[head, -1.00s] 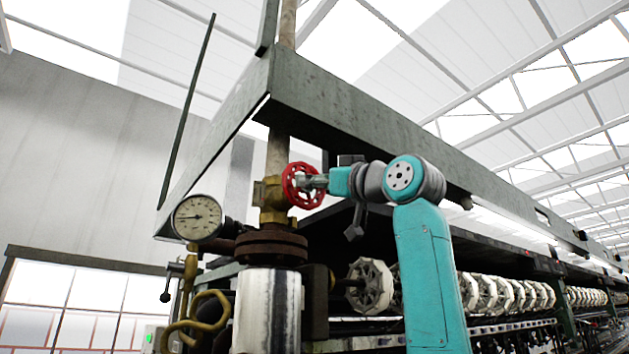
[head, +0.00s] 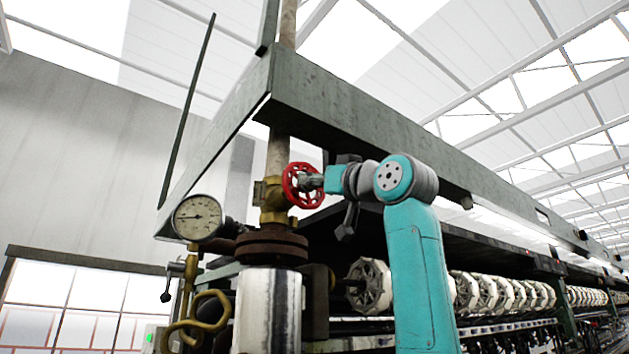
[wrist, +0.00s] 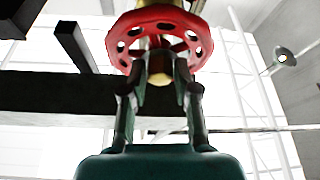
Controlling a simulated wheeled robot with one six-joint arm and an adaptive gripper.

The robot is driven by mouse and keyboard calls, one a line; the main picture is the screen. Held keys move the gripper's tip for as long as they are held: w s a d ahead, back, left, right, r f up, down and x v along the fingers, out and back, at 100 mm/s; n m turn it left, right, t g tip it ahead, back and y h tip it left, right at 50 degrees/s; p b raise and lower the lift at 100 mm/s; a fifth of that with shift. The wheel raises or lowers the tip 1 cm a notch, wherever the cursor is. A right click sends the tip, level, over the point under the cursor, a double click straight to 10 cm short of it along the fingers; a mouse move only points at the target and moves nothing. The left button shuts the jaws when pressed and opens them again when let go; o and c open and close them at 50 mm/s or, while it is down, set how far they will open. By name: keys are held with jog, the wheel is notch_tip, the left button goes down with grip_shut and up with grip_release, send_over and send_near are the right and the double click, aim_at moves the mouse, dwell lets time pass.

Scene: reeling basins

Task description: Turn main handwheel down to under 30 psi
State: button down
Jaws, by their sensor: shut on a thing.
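The red main handwheel (head: 289,187) sits on a brass valve (head: 269,196) on the vertical pipe. In the wrist view the handwheel (wrist: 158,17) fills the top centre, with its holed face towards me. My gripper (head: 306,183) meets it from the right. In the wrist view my gripper (wrist: 160,88) has its two fingers at the wheel's hub, shut on the handwheel. The round pressure gauge (head: 197,217) is left of the valve. Its dark needle points left; the numbers are too small to read.
A dark green steel beam (head: 350,125) runs just above my arm. A rusty flange (head: 271,247) and a pale cylinder (head: 268,310) stand below the valve. Brass piping (head: 200,318) curls at lower left. White reels (head: 371,286) line the machine behind my arm.

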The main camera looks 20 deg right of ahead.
jog(key=shift+m+h, duration=0.4)
jog(key=shift+m, duration=0.3)
jog(key=c, duration=0.9)
grip_release()
jog(key=shift+s, duration=0.1)
jog(key=v, duration=1.2)
jog(key=shift+f, duration=0.2)
jog(key=shift+w, duration=0.2)
